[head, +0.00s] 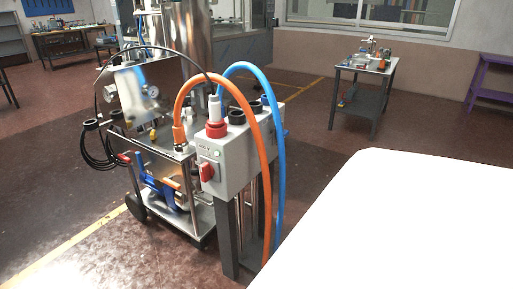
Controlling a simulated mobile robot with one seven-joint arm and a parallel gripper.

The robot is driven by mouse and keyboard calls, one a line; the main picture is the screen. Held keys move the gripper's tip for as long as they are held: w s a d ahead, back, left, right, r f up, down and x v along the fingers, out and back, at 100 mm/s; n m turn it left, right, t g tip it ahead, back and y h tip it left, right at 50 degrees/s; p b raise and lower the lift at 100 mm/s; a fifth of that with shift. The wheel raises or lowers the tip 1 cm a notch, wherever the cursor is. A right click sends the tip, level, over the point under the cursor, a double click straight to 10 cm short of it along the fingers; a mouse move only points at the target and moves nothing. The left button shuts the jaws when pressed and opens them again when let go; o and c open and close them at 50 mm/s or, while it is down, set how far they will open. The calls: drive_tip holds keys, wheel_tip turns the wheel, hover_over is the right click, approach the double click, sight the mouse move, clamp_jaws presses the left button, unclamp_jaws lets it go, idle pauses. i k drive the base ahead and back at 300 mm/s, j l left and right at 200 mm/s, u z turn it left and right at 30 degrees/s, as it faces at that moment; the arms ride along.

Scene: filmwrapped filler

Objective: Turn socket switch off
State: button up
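A grey socket box (233,160) stands on a dark post stand in the middle of the head view. A red switch (207,172) sits on its left-facing side, below a small label and a small green spot. I cannot tell from its angle whether it is on or off. A red and white plug (215,118) stands upright on top of the box, beside black round sockets (237,115). My gripper is not in view.
An orange hose (262,150) and a blue hose (281,150) arch over the box and hang down its right side. A steel machine on a wheeled cart (150,130) stands close on the left. A white surface (400,220) fills the lower right. Red-brown floor is open in front.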

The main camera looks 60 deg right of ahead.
sight(207, 171)
drive_tip(key=z, duration=1.15)
drive_tip(key=i+j, duration=0.2)
drive_tip(key=j, duration=0.2)
drive_tip(key=i+j, duration=0.2)
drive_tip(key=j, duration=0.2)
drive_tip(key=i+j, duration=0.2)
drive_tip(key=j, duration=0.15)
drive_tip(key=z, duration=0.05)
